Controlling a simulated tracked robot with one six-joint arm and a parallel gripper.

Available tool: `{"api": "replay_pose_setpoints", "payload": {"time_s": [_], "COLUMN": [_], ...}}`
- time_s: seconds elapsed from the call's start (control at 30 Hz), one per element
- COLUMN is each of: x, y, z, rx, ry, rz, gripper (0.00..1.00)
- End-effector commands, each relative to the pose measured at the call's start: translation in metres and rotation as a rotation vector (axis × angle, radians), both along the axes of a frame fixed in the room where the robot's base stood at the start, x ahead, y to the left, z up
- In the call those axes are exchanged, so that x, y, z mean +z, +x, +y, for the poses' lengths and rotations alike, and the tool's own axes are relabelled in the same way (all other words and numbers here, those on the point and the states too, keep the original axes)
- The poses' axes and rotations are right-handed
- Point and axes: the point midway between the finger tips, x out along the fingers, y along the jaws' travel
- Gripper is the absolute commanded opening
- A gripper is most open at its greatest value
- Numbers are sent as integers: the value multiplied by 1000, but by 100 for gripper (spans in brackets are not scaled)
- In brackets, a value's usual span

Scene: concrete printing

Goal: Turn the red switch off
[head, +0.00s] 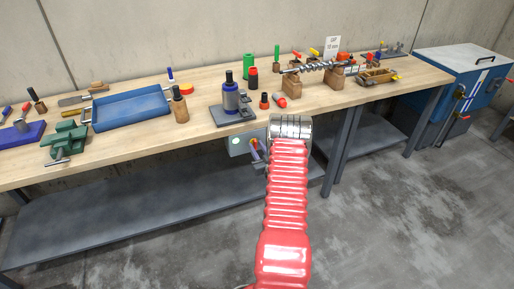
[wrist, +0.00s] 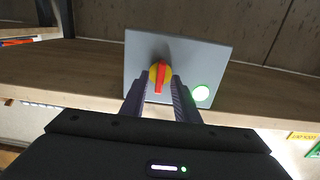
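The red switch (wrist: 160,79) is a narrow red handle on a round yellow disc. In the wrist view it runs nearly up and down on a grey box (wrist: 197,60). A pale green lamp (wrist: 201,93) glows on the same box. My gripper (wrist: 158,84) is open, with one dark finger to each side of the handle and gaps visible between. Whether the fingertips reach beside the handle or stop short of it, I cannot tell. In the head view the box (head: 238,146) hangs at the bench's front edge, partly hidden by my red-sleeved arm.
The wooden bench (head: 190,147) bears a blue tray (head: 131,109), a green vice (head: 64,140), a blue bottle-shaped tool (head: 231,98) and a long drill bit (head: 310,66) on wooden blocks. A grey lower shelf (head: 130,222) runs beneath. The concrete floor at right is clear.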

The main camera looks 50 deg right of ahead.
Motion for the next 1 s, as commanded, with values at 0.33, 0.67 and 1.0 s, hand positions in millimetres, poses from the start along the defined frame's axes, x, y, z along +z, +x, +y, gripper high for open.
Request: {"api": "replay_pose_setpoints", "payload": {"time_s": [0.33, 0.67, 1.0], "x": [0, 0, 0], "y": [3, 3, 3], "z": [-2, -2, -2], "rx": [-1, -1, -1], "ry": [1, 1, 0], "rz": [1, 1, 0], "gripper": [28, 6, 0]}}
